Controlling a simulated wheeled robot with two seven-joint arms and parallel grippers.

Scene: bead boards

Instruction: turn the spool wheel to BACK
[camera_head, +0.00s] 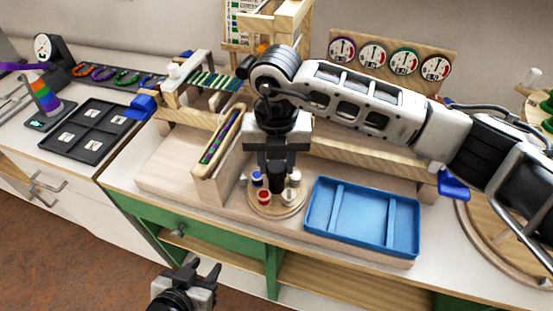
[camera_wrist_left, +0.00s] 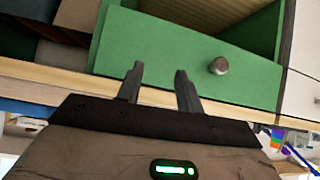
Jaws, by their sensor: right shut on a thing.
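The spool wheel (camera_head: 277,211) is a round wooden disc at the front of the wooden stand. It carries a blue spool (camera_head: 257,179), a red spool (camera_head: 263,198) and pale spools (camera_head: 290,197) around its rim. My right gripper (camera_head: 277,188) points straight down over the wheel's middle and is shut there; the gripped part is hidden by the fingers. No BACK mark can be read. My left gripper (camera_head: 206,268) is open and empty, low in front of the counter. Its parted fingers also show in the left wrist view (camera_wrist_left: 160,72), before a green drawer (camera_wrist_left: 180,60).
A blue tray (camera_head: 364,248) lies right of the wheel. A slanted wooden holder with coloured beads (camera_head: 219,141) stands to its left. Behind are several round dials (camera_head: 372,55) on a board. A black compartment tray (camera_head: 66,158) lies far left. My right arm crosses above the stand.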

